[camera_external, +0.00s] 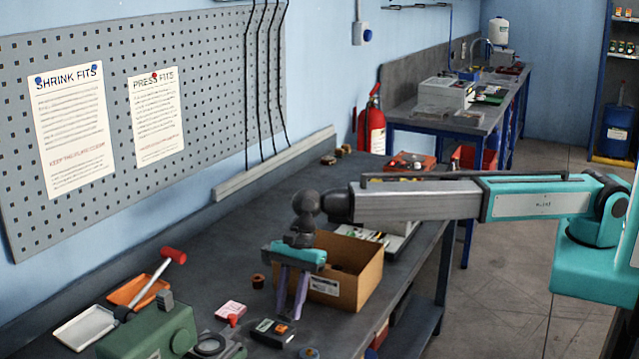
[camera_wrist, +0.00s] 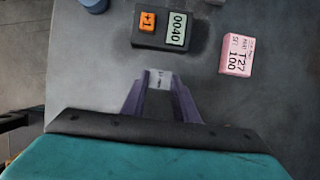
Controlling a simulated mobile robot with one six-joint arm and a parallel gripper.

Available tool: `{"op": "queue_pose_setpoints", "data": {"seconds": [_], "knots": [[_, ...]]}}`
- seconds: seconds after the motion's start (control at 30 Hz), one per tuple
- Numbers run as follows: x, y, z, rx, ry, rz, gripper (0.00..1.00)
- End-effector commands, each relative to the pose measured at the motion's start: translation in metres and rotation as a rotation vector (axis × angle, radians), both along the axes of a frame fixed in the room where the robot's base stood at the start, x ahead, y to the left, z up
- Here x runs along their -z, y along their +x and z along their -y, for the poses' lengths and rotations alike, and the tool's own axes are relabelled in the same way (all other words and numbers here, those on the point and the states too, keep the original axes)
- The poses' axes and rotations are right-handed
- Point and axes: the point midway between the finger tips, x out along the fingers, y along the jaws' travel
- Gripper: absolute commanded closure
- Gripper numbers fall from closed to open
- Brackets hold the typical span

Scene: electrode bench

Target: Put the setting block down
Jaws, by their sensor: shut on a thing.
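My gripper (camera_external: 289,312) points down over the dark bench, in front of the cardboard box. In the wrist view its two purple fingers (camera_wrist: 160,88) are shut on a small light-grey block with dark marking, the setting block (camera_wrist: 159,77). The block sits between the fingertips. In the external view I cannot make the block out, and I cannot tell whether it touches the bench. A black counter (camera_wrist: 160,42) with an orange "+1" button and a "0040" display lies just beyond the fingertips. A pink label card or box (camera_wrist: 236,55) lies to its right.
The cardboard box (camera_external: 343,291) stands close behind my gripper. A green machine (camera_external: 150,338), a red-headed mallet (camera_external: 150,284) and trays (camera_external: 85,328) are at the left. A dark ring-shaped part (camera_external: 209,344) is near the front. Bare bench (camera_wrist: 230,100) shows right of the fingers.

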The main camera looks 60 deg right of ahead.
Motion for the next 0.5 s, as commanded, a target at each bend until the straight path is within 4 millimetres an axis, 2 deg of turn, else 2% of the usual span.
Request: {"op": "queue_pose_setpoints", "data": {"seconds": [0.27, 0.5], "knots": [[-0.012, 0.001, 0.0, -0.001, 0.001, 0.001, 1.0], [-0.042, 0.001, -0.001, 0.0, 0.002, 0.003, 1.0]]}}
